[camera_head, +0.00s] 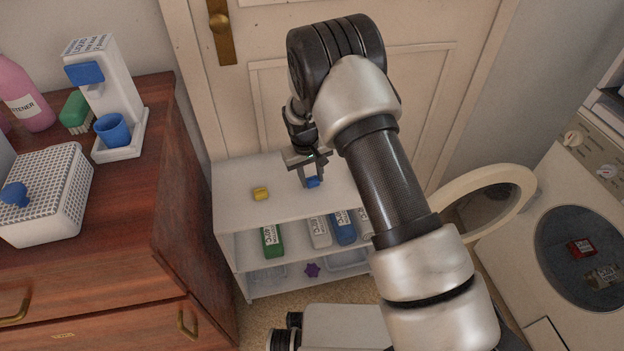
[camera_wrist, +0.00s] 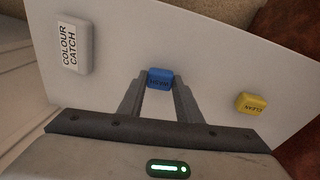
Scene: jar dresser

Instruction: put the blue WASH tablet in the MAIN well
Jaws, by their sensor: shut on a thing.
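The blue WASH tablet (camera_head: 313,182) is at the fingertips of my gripper (camera_head: 308,180), over the top of the white shelf unit (camera_head: 235,180). In the wrist view the blue tablet (camera_wrist: 159,77) sits between the two fingertips (camera_wrist: 159,84), its dark lettering upside down. My gripper is shut on it. I cannot tell whether the tablet still touches the shelf top. I cannot make out the MAIN well; part of an open compartment (camera_head: 606,108) shows at the top right of the washing machine (camera_head: 540,190).
A yellow tablet (camera_head: 260,193) and a white COLOUR CATCH box (camera_wrist: 73,46) are on the shelf top. The washer's round door (camera_head: 515,188) stands open. The wooden dresser (camera_head: 150,170) is at left. My arm hides the shelf's right part.

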